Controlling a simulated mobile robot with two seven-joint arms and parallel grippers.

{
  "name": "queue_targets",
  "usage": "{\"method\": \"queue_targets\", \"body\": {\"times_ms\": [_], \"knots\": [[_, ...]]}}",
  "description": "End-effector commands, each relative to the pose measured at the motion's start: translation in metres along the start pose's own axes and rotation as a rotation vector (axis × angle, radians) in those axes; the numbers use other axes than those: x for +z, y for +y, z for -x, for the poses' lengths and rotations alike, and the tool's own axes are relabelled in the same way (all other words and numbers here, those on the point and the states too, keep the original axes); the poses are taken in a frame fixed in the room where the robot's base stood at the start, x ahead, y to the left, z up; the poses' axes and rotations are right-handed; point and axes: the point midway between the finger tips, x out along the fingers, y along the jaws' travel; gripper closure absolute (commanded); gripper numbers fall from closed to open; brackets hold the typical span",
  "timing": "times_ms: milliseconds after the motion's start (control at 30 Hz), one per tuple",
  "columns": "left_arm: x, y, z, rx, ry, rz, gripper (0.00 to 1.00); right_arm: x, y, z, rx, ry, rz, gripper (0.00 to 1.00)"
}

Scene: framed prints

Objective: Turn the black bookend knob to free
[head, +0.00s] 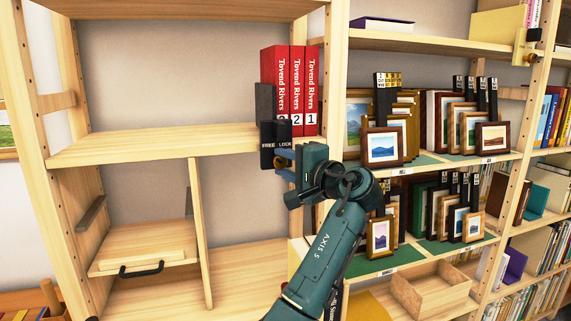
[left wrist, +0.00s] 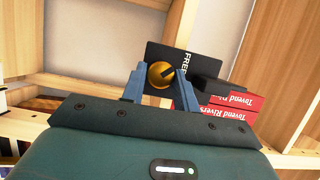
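The black bookend (head: 265,104) stands upright on the upper shelf, against the left side of the red books. Its black plate (head: 269,157) hangs over the shelf's front edge and carries the words FREE and LOCK. The round brass knob (left wrist: 160,75) sits on the plate; a dark mark on it slants toward the word FREE (left wrist: 185,63). LOCK is hidden in the left wrist view. My left gripper (head: 285,160) faces the plate. Its blue fingers (left wrist: 160,80) lie close against both sides of the knob and look shut on it. My right gripper is not in view.
Several red books (head: 297,92) stand right of the bookend. The upper shelf board (head: 160,146) is bare to its left. Framed prints (head: 382,147) and black bookends fill the shelves at right. A drawer (head: 145,262) with a black handle is below left.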

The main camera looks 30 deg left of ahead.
Motion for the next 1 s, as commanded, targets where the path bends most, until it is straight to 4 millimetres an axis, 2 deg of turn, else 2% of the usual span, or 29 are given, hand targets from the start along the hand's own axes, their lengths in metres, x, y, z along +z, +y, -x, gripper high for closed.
{"method": "queue_targets", "body": {"times_ms": [33, 233, 467, 567, 667, 1000], "knots": [[0.000, 0.001, 0.000, 0.001, 0.001, -0.001, 0.66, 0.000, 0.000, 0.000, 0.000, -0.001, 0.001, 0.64], [0.000, 0.000, 0.000, -0.001, 0.001, -0.001, 0.51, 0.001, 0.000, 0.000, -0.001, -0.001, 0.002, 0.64], [0.000, 0.000, 0.001, -0.001, 0.001, -0.001, 0.51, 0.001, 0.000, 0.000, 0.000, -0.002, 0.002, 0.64], [-0.001, 0.001, 0.007, -0.001, 0.002, 0.000, 0.51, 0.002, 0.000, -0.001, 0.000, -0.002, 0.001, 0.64], [-0.001, 0.001, 0.021, -0.002, 0.004, 0.001, 0.51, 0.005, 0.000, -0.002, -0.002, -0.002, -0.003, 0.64], [-0.001, 0.002, 0.096, 0.001, 0.004, -0.001, 0.51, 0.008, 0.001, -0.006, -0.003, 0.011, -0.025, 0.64]]}}
